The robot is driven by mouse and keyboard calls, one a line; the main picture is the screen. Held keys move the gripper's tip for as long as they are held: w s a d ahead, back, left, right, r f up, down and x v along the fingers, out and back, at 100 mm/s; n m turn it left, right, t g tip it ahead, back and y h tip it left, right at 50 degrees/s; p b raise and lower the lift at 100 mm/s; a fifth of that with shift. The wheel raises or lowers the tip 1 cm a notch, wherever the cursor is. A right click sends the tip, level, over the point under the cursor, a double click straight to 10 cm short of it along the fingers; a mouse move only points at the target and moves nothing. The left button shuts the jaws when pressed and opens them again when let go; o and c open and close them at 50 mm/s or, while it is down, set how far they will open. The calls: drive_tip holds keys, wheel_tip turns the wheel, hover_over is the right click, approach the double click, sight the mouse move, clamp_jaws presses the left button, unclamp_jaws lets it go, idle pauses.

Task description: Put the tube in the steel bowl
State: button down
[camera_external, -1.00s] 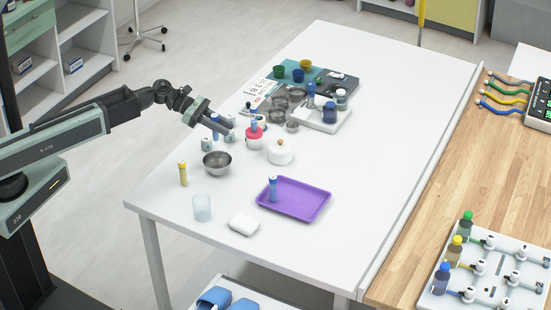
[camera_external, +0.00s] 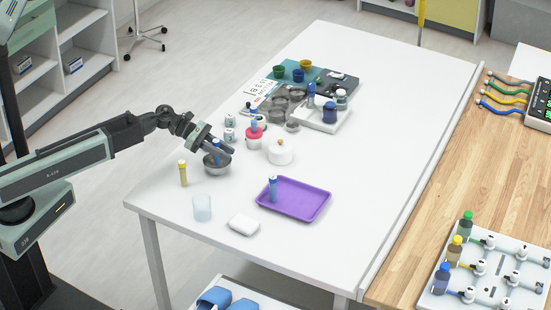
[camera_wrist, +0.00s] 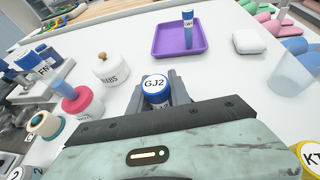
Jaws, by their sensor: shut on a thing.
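My gripper (camera_external: 225,151) is shut on a blue-capped tube (camera_external: 216,147), which is upright or nearly so. In the wrist view the tube (camera_wrist: 155,88) shows its cap marked GJ2 between my fingers. Another blue-capped tube (camera_external: 273,189) stands at the purple tray (camera_external: 304,203).
A clear cup (camera_external: 202,208) and a white block (camera_external: 243,225) are near the front. Small labelled jars (camera_external: 229,121) stand behind. The table's right side is clear.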

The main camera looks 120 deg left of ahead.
drive_tip(key=c, duration=1.1)
unclamp_jaws()
drive_tip(key=shift+r, duration=0.1)
wheel_tip(320, 180, up, 7)
drive_tip(key=p, duration=0.7)
